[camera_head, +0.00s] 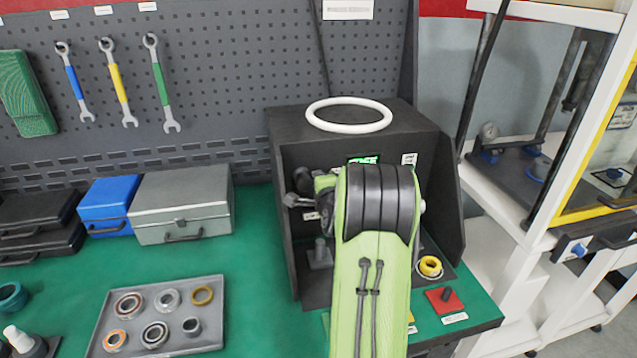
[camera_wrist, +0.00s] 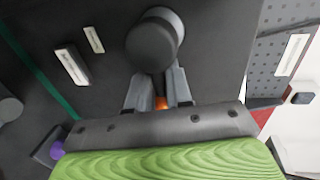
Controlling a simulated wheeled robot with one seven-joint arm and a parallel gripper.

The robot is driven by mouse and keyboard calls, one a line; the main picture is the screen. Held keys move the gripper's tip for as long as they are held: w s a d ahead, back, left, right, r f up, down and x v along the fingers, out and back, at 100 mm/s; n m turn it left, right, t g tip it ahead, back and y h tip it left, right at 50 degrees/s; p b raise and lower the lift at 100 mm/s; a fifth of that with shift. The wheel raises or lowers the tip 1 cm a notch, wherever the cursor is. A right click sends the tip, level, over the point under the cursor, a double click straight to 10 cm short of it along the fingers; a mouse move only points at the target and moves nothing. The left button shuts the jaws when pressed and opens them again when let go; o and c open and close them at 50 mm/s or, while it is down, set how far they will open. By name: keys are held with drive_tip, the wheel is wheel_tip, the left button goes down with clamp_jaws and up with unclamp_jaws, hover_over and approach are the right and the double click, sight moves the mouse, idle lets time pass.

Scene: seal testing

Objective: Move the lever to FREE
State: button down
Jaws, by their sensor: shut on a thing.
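My gripper (camera_wrist: 158,78) shows in the wrist view, its two grey fingers closed around a dark round knob (camera_wrist: 152,42), which appears to be the lever's end. The rest of the lever is hidden behind the knob and fingers. In the head view, my green arm covers most of the dark test box (camera_head: 430,190) and hides the knob. Some dark parts show at the box's left side beside my wrist, but I cannot tell lever from gripper there. A small green-lit display (camera_head: 363,160) shows above my arm; its text is partly covered and unclear.
A white ring (camera_head: 348,115) lies on top of the box. A yellow ring (camera_head: 430,266) and a red block (camera_head: 446,300) are at right. A grey tray (camera_head: 214,318) with several rings and a grey case (camera_head: 182,205) stand left. Green bench between is clear.

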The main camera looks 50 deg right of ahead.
drive_tip(key=shift+s+d+f, duration=0.15)
drive_tip(key=shift+s, duration=0.05)
drive_tip(key=c, duration=1.2)
unclamp_jaws()
drive_tip(key=b+v, duration=0.2)
drive_tip(key=v, duration=1.3)
drive_tip(key=shift+s+a, duration=0.25)
drive_tip(key=shift+a, duration=0.05)
